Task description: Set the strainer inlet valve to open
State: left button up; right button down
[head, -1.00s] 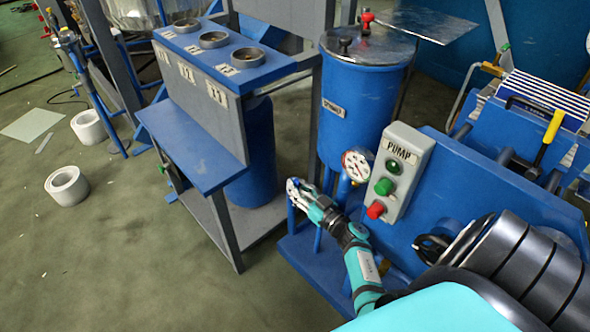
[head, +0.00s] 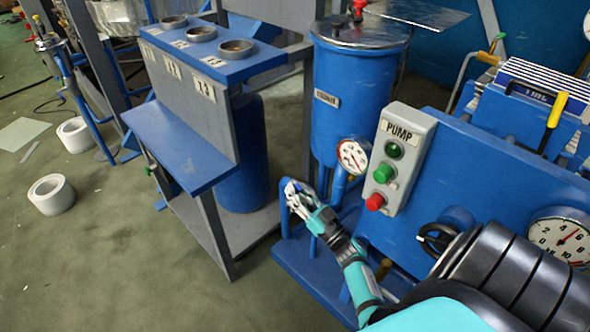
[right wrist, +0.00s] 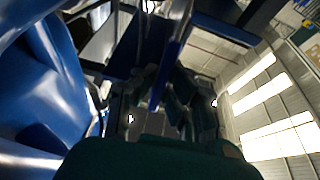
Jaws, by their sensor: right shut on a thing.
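The strainer (head: 355,95) is an upright blue cylinder with a metal lid and a name plate. My right gripper (head: 293,190) is at the blue pipework low in front of it, left of a pressure gauge (head: 352,156). The gripper is shut on a part there, which its fingers mostly hide; it appears to be the strainer inlet valve's handle. In the right wrist view the dark fingers (right wrist: 165,98) close around the lower end of a narrow blue bar (right wrist: 168,70). The valve's setting cannot be read. My left gripper is not in view.
The grey pump box (head: 398,160) with green and red buttons stands right of the gripper. A blue bench (head: 185,150) with round cups is to the left. White rings (head: 50,194) lie on the floor. The floor at lower left is mostly clear.

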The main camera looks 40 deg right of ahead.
jog(key=c, duration=1.4)
grip_release()
notch_tip(320, 180, up, 10)
jog(key=shift+f, duration=0.1)
